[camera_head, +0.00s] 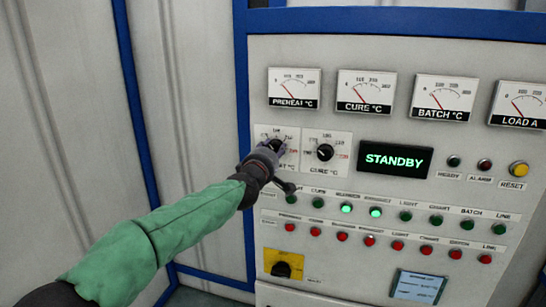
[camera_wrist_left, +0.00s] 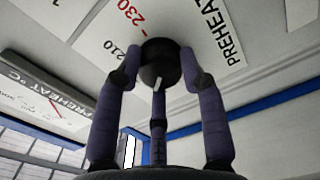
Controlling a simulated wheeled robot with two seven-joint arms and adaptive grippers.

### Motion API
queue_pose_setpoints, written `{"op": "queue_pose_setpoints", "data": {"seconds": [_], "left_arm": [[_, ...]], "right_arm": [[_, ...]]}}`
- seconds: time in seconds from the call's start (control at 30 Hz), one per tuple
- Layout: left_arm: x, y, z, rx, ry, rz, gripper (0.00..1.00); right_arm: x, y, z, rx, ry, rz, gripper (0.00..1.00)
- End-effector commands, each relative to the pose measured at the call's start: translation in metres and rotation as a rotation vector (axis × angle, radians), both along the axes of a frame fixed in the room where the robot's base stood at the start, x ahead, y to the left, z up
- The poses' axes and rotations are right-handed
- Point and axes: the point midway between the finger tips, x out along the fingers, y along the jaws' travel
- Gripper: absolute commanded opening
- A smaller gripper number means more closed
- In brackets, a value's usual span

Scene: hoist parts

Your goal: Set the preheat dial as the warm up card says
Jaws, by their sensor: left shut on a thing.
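The preheat dial is a round black knob (camera_wrist_left: 160,60) on a white scale plate (camera_wrist_left: 215,30). In the wrist view the printed numbers 210 and 230 show beside it, with 230 in red. My left gripper (camera_head: 268,152) is shut on the knob, its dark fingers around it. In the head view the fingers cover much of the dial and the lower part of its plate, so I cannot read its setting. A small pale blue card (camera_head: 418,287) is low on the panel; its text is too small to read. My right gripper is not in view.
The cure dial (camera_head: 325,152) sits just right of the preheat dial. Gauges line the top, including the preheat gauge (camera_head: 294,88). A display (camera_head: 394,160) reads STANDBY. Rows of green and red lamps and a yellow-plated switch (camera_head: 283,265) lie below.

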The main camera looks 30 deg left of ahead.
Motion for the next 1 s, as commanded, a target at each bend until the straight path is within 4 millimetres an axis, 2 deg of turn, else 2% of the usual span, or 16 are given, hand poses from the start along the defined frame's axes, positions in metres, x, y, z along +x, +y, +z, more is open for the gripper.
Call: {"op": "queue_pose_setpoints", "data": {"seconds": [0.4,0.93,0.97,1.0], "left_arm": [[0.0003,0.0002,-0.0012,-0.178,-0.042,0.000,0.07],[0.0004,0.0001,-0.0011,-0.203,-0.047,0.000,0.07],[0.0004,0.0002,-0.0012,-0.203,-0.047,0.000,0.43],[0.0004,0.0001,-0.0012,-0.202,-0.046,0.000,0.54]], "right_arm": [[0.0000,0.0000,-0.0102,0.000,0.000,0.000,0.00],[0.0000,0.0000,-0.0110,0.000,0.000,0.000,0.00],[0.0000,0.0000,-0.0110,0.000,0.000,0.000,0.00],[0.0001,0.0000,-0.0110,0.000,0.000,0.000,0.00]]}}
